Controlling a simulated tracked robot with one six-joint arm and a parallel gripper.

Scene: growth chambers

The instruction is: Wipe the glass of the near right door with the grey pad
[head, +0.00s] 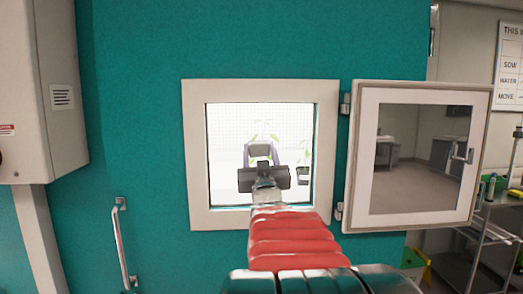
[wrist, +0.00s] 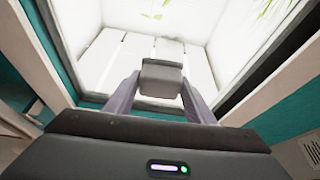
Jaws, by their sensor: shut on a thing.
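The grey pad (wrist: 162,76) is a small dark block held between my gripper's two fingers (wrist: 161,90). In the head view my gripper (head: 261,157) is in front of the bright chamber opening, with the pad (head: 260,150) at its tip. I cannot tell whether the pad is past the frame's plane. The door (head: 369,222) stands swung open to the right of the opening, hinged on the frame's right side. Its glass (head: 415,160) faces me, looks grey and reflective, and is clear of my gripper. A handle (head: 462,152) is on its right side.
The pale window frame (head: 195,160) surrounds the opening; green plants (head: 300,158) and white slats (wrist: 120,62) show inside. A grab bar (head: 121,240) is at lower left, a pale cabinet (head: 55,90) at left. A metal shelf rack (head: 485,232) stands behind the door at right.

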